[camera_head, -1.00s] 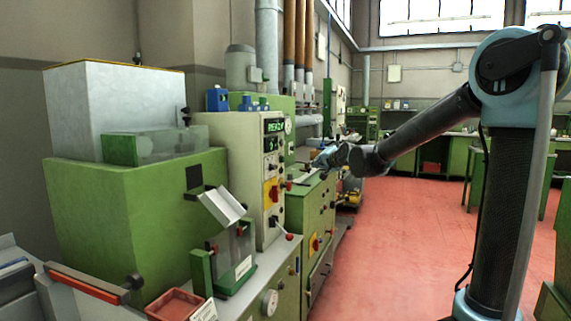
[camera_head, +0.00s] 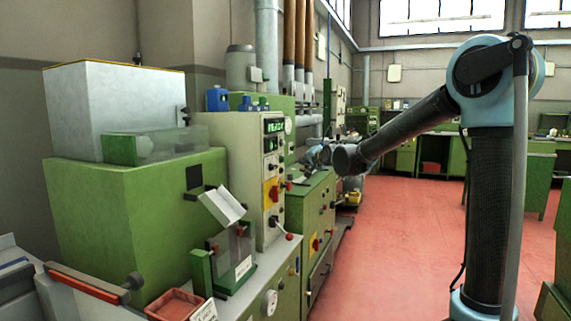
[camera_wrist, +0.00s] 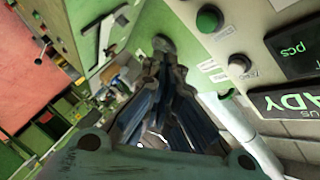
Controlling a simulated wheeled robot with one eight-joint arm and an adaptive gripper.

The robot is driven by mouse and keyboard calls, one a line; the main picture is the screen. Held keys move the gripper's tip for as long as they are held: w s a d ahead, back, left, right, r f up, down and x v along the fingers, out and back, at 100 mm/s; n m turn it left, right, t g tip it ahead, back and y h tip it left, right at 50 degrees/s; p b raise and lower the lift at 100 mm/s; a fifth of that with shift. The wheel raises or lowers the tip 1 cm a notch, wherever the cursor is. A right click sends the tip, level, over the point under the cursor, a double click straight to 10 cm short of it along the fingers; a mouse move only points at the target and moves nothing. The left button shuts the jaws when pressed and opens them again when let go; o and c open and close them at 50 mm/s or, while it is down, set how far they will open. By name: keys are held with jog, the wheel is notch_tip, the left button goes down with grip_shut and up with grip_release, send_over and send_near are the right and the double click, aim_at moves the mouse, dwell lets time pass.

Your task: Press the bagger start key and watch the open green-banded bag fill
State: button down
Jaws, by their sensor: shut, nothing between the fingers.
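A cream control panel (camera_head: 252,165) on the left-hand machine carries a READY display (camera_head: 274,126). In the wrist view, the READY display (camera_wrist: 288,102) is close at the right. In the head view my gripper (camera_head: 319,156) is small and partly hidden by my own arm. I cannot make out a green-banded bag.
A white tilted chute (camera_head: 224,206) stands above a clear holder with red knobs (camera_head: 236,257). A red tray (camera_head: 175,305) is at the front. Green machines (camera_head: 317,215) line the wall. The red floor (camera_head: 400,240) is open to the right.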

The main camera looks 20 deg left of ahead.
jog(key=a, duration=0.4)
jog(key=shift+w+a, duration=0.2)
jog(key=shift+a, duration=0.15)
jog(key=shift+a, duration=0.1)
dwell(1.2)
jog(key=shift+a+r, duration=0.1)
jog(key=shift+a, duration=0.3)
jog(key=shift+a, duration=0.4)
dwell(0.8)
jog(key=shift+d, duration=0.15)
jog(key=shift+s+d, duration=0.15)
jog(key=shift+d, duration=0.55)
jog(key=shift+s+d, duration=0.15)
jog(key=shift+d, duration=2.35)
